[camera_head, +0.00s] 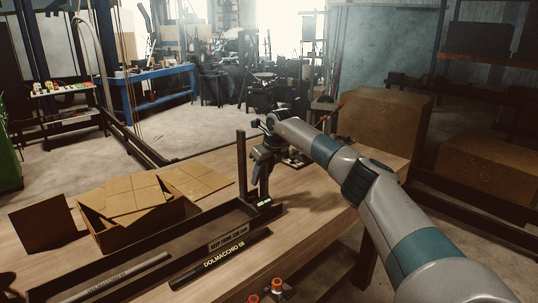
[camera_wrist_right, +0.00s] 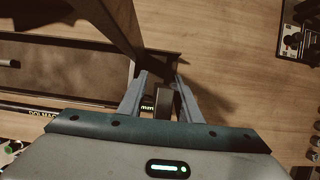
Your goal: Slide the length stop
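The length stop appears to be the dark block with a small lit readout (camera_head: 265,203) at the right end of the long black trough (camera_head: 205,237). In the right wrist view a dark upright block (camera_wrist_right: 163,103) and the "mm" readout (camera_wrist_right: 148,104) show between the fingers. My right gripper (camera_head: 262,172) points down over that end of the trough. Its fingers (camera_wrist_right: 160,76) are spread to either side of the block, with gaps visible; contact is not clear. A grey rod (camera_head: 115,279) lies in the trough.
A tall dark post (camera_head: 241,163) rises close to the gripper. An open cardboard box (camera_head: 135,213) stands behind the trough. A black "DOLMACCHIO 08" strip (camera_head: 220,258) runs along the front. Orange-topped fittings (camera_head: 277,285) sit near the front edge.

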